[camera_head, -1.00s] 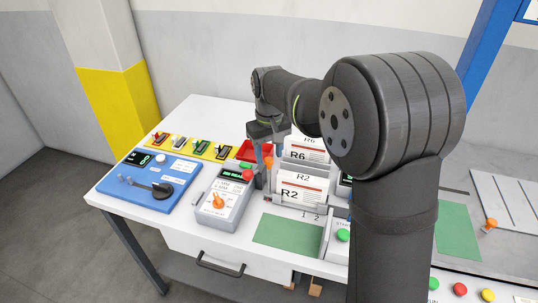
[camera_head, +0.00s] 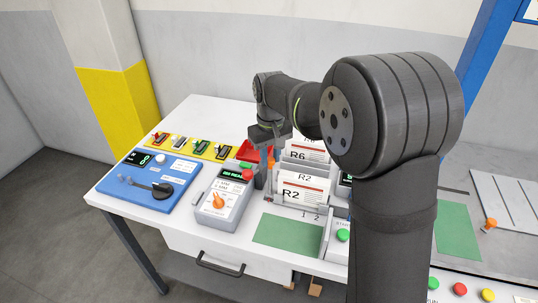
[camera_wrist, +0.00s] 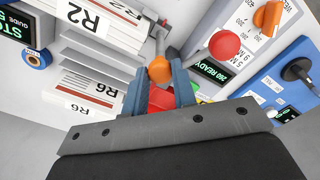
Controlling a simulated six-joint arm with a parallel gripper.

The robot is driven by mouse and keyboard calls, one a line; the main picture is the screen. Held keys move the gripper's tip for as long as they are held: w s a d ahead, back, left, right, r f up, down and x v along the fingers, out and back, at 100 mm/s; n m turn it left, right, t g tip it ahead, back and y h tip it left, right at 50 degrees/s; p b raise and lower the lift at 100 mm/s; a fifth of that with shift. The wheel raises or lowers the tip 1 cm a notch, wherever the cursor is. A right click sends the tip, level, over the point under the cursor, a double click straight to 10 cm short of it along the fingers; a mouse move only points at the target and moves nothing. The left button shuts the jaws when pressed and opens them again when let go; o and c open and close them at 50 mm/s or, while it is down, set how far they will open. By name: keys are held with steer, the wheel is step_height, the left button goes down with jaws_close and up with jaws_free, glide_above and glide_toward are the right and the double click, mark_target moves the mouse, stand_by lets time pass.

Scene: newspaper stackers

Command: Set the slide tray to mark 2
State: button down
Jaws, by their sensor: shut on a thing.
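The slide tray seems to be the rack with white R2 (camera_head: 303,188) and R6 (camera_head: 296,157) newspaper stacks; its exact edges are hard to tell. Printed marks 1 and 2 (camera_head: 311,216) show in front of it. An orange knob (camera_wrist: 160,69) on a grey stem stands at the rack's side. My gripper (camera_wrist: 160,82) is shut on this knob, with one blue-grey finger on each side. In the head view my gripper (camera_head: 268,166) is at the rack's left, and its fingers partly hide the knob. No pointer against the marks can be made out.
A grey box with an orange dial (camera_head: 215,200) and a red button stands close left of my gripper. A blue panel with a black lever (camera_head: 162,190) lies farther left. A red bin (camera_head: 248,150) is behind. A green mat (camera_head: 287,231) lies clear in front.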

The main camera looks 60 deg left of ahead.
steer(key=w+d, duration=1.1)
stand_by(0.3)
steer(key=c, duration=1.2)
jaws_free()
steer(key=shift+r, duration=0.1)
step_height(320, 180, up, 17)
steer(key=shift+r, duration=0.15)
